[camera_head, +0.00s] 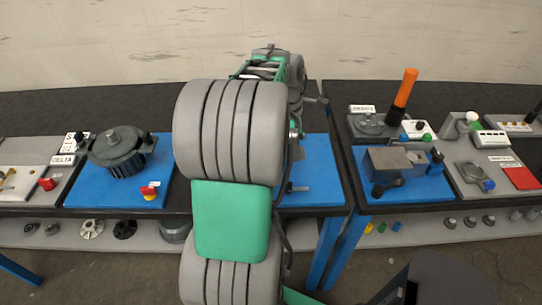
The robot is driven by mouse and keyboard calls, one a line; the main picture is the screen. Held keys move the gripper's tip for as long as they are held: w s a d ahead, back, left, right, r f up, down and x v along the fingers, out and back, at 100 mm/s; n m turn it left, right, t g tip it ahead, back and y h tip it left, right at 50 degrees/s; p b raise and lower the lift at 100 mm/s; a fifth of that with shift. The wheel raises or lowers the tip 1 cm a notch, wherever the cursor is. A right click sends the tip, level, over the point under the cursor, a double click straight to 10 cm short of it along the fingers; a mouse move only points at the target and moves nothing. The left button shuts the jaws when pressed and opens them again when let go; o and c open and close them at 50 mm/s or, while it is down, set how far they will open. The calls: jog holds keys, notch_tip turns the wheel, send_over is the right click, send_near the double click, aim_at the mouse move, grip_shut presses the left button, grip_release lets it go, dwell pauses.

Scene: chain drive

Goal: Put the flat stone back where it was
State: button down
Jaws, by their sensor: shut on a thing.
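My arm, in grey and green, fills the middle of the head view and bends over at the top. My gripper is hidden behind the arm links, so its fingers and anything between them do not show. I cannot make out the flat stone. A blue board (319,170) shows partly behind my arm, with a small dark handle (298,188) on it. The rest of that board is hidden by the arm.
On the right table stand an upright orange handle (405,87), a grey block (388,161) and a red plate (520,178). Lower shelves hold several small parts.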

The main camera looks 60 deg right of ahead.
jog(key=w+d+f+p, duration=0.1)
jog(key=w+d+f, duration=0.1)
jog(key=w+f, duration=0.1)
jog(key=w+d+f, duration=0.2)
jog(key=w, duration=0.1)
jog(key=w+d+f+p, duration=0.1)
jog(key=w+d+f, duration=0.1)
jog(key=w+f, duration=0.1)
jog(key=shift+w+f+p, duration=0.35)
jog(key=shift+w, duration=0.15)
notch_tip(320, 180, down, 2)
jog(key=shift+f+p, duration=0.25)
jog(key=shift+p, duration=0.5)
jog(key=shift+w+f, duration=0.1)
jog(key=shift+f, duration=0.4)
jog(key=c, duration=0.9)
grip_release()
jog(key=shift+r, duration=0.1)
